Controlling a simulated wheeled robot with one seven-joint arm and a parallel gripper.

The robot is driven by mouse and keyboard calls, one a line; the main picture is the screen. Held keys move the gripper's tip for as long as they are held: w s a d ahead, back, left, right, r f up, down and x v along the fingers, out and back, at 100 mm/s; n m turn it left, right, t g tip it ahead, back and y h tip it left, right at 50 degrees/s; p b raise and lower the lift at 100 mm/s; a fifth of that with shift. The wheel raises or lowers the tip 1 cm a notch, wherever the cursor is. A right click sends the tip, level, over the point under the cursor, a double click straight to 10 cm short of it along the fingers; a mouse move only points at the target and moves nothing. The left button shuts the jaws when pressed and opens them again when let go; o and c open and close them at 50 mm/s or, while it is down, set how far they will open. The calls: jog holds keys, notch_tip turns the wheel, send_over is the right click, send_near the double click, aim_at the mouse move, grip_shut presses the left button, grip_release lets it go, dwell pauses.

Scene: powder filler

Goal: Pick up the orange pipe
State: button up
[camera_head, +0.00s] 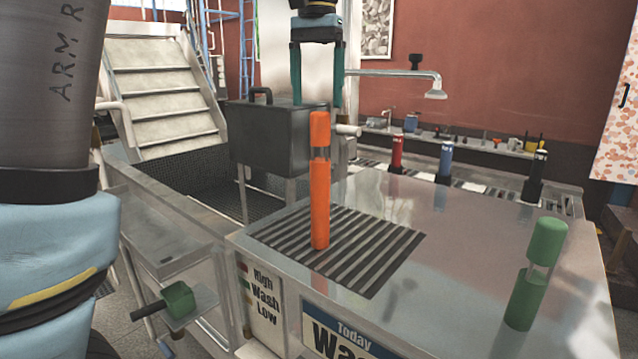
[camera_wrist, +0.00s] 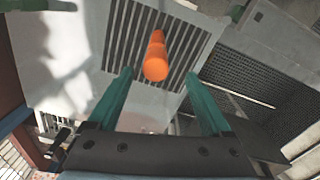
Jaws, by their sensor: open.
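The orange pipe (camera_head: 320,200) stands upright on the slatted grate (camera_head: 385,245) of the metal table. It has a clear band in its upper part. In the wrist view the orange pipe (camera_wrist: 155,58) shows from above, between and beyond the two teal fingers. My gripper (camera_head: 317,100) is open and empty, with its fingers pointing down above the pipe's top in the head view. In the wrist view my gripper (camera_wrist: 162,85) has its fingers on either side of the pipe's line, and I see no contact.
A green pipe (camera_head: 535,275) stands at the table's right front. Red (camera_head: 396,153), blue (camera_head: 444,162) and black (camera_head: 537,175) cylinders stand along the back. A dark box (camera_head: 268,138) with a handle is left of the pipe.

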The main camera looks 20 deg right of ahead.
aim_at(320, 129)
jog(key=shift+f, duration=0.9)
jog(key=shift+s+d+f+p, duration=0.15)
jog(key=shift+f+p, duration=0.3)
jog(key=shift+f, duration=0.9)
jog(key=shift+s+d+f+p, duration=0.1)
jog(key=shift+f+p, duration=0.35)
jog(key=shift+f, duration=0.9)
jog(key=shift+w, duration=0.1)
grip_shut()
